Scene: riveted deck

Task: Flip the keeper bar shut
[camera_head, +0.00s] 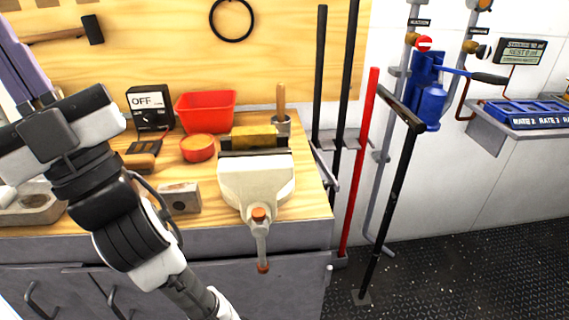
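A wall rack (345,138) at the right end of the bench holds upright long bars, two black and one red (358,165). A short pale metal bar (330,172) slants from the rack's left side, close to the bench corner. It may be the keeper bar, seemingly swung away from the rack front, but it is small and partly hidden behind the long bars. My arm comes in from the left and runs down past the bench front. Its end leaves the bottom edge, so my gripper's fingers are out of view, well left of and below the rack.
A vise (256,185) stands on the bench's front edge, its handle hanging forward. The dark floor (470,265) is clear at right.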

